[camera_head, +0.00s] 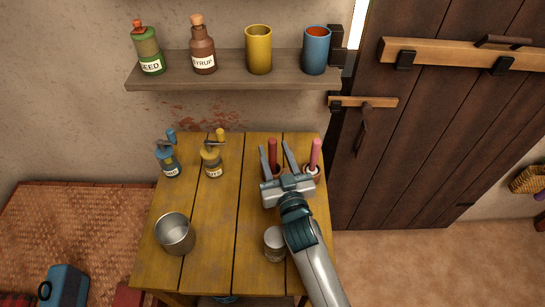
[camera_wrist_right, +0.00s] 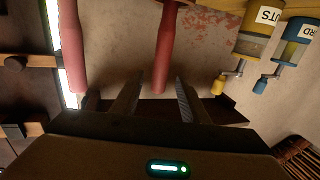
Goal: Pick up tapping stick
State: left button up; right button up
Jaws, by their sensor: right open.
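Two upright sticks stand at the right back of the wooden table: a dark red stick (camera_head: 273,150) and a pink stick (camera_head: 316,151). Which one is the tapping stick I cannot tell. Each seems to rise from a small holder, mostly hidden by my gripper. My right gripper (camera_head: 275,147) is open, with its fingers either side of the dark red stick in the head view. In the right wrist view a red stick (camera_wrist_right: 166,50) shows between the open fingers (camera_wrist_right: 156,92), and another stick (camera_wrist_right: 70,45) stands to the left. Contact cannot be told. My left gripper is out of view.
On the yellow table (camera_head: 207,245) are a metal pot (camera_head: 175,236), a grey can (camera_head: 275,245) close to my right arm, and blue (camera_head: 168,163) and yellow (camera_head: 211,162) cranked jars. A shelf (camera_head: 235,79) with bottles and cups hangs behind. The table's middle is clear.

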jog(key=shift+p+x, duration=0.35)
jog(key=shift+x, duration=1.1)
grip_shut()
